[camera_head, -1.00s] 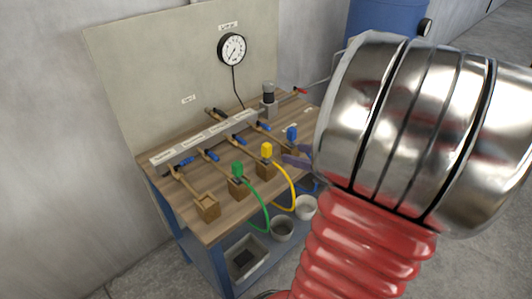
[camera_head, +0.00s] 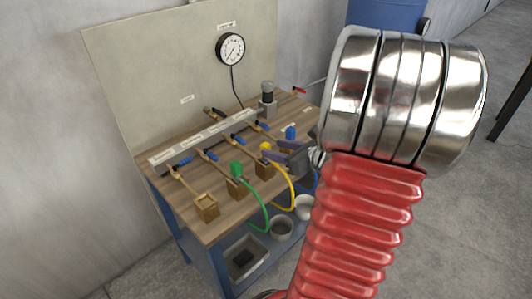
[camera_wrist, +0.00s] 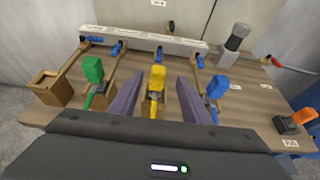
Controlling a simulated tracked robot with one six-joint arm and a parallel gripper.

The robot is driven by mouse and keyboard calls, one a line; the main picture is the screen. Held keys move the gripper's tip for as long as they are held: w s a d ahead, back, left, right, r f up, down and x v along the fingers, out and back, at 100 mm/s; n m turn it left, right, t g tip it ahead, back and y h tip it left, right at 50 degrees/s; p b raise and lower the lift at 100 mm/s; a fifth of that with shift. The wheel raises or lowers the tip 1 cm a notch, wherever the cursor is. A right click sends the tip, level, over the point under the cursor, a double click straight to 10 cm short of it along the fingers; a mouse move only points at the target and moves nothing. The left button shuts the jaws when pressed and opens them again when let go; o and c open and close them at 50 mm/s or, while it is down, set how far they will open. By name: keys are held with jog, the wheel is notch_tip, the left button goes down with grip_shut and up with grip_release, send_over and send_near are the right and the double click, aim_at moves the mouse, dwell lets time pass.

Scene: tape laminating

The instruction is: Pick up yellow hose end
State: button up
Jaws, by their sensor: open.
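The yellow hose end (camera_wrist: 157,78) stands upright at a wooden block on the bench, with its yellow hose (camera_head: 291,190) curving down over the front edge. In the wrist view it sits between the two purple-grey fingers of my gripper (camera_wrist: 157,100), which are open on either side with a visible gap. In the head view my gripper (camera_head: 283,152) is at the yellow hose end and partly covers it. I cannot tell from these views whether a finger touches it.
The green hose end (camera_wrist: 93,70) stands left and the blue hose end (camera_wrist: 218,86) right, both close to my fingers. A manifold with blue-handled valves (camera_wrist: 150,40) lies behind. An empty wooden block (camera_wrist: 57,88) is at far left. Buckets (camera_head: 282,229) stand below the bench (camera_head: 185,212).

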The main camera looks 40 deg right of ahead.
aim_at(269, 148)
jog(key=shift+x, duration=2.65)
jog(key=shift+a, duration=0.2)
grip_shut()
